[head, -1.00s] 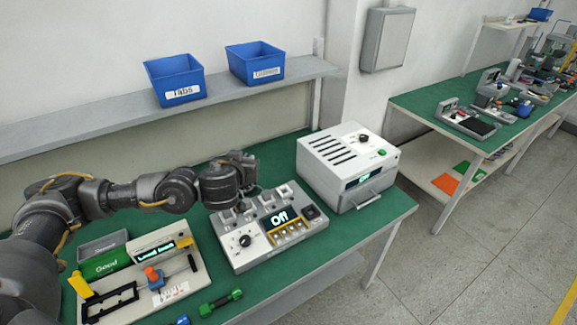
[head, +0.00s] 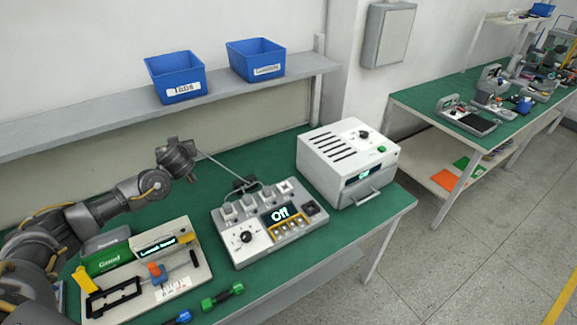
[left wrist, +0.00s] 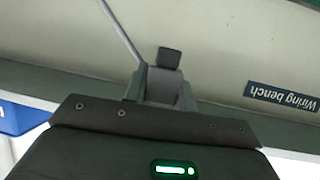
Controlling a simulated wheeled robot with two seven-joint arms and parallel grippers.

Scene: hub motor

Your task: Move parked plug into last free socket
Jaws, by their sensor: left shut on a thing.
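My left gripper (head: 189,170) is above the green bench, left of the grey hub unit (head: 240,262), and clear of it. In the left wrist view its jaws (left wrist: 165,82) are shut on a small dark plug (left wrist: 170,58). A grey cable (head: 222,170) runs from the gripper down to the back of the hub; it also shows in the left wrist view (left wrist: 122,32). The hub's display (head: 280,215) reads "Off". Grey plugs (head: 250,203) stand along its back row, with a pale square socket (head: 285,187) at the right end. My right gripper is out of view.
A white oven-like box (head: 350,160) stands right of the hub. At front left is a fixture tray (head: 185,290) with a lever and small screen. Two blue bins (head: 175,80) sit on the shelf above.

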